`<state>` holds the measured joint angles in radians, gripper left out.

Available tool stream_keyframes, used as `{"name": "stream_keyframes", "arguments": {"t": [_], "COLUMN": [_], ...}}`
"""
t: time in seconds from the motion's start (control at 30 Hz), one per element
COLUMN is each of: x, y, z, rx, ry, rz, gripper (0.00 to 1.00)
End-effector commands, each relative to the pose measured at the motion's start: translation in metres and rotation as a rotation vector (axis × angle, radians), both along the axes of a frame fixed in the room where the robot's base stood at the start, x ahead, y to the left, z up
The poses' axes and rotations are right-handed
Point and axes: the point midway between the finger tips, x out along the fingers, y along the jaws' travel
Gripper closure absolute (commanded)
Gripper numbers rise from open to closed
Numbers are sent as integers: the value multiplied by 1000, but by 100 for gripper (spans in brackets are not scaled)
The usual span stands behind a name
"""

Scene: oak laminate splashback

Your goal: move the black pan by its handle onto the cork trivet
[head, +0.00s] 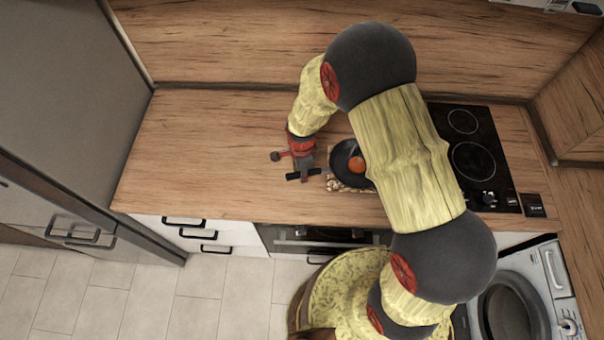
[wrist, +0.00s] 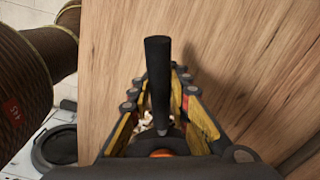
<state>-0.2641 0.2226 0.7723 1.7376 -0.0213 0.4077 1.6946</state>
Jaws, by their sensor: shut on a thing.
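The black pan (head: 341,158) is over the cork trivet (head: 336,186) in the head view, partly hidden by my arm. The trivet's light edge shows below and left of the pan. I cannot tell whether the pan rests on it or hangs just above. The pan's handle (head: 294,177) points left. My gripper (head: 306,168) is shut on the handle. In the wrist view the black handle (wrist: 158,75) runs between the fingers of my gripper (wrist: 160,92), and only a small part of the pan shows beyond it.
A round orange thing (head: 356,164) lies in the pan. The black hob (head: 477,160) is to the right, behind my arm. The wooden worktop (head: 210,150) left of my gripper is clear. A tall grey cabinet (head: 75,90) stands at the far left.

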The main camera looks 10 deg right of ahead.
Motion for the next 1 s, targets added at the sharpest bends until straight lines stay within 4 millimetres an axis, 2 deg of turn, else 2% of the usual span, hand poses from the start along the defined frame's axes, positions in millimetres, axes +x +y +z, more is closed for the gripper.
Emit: {"name": "stream_keyframes", "arguments": {"t": [0.33,0.37,0.4,0.73,1.0], "x": [1,1,1,0,-1], "y": [0,0,0,0,0], "z": [-1,-1,-1,-1,-2], "rx": [0,0,0,0,0], "ry": [-2,-2,-2,-1,2], "rz": [0,0,0,0,0], "gripper": [100,81,79,60,60]}}
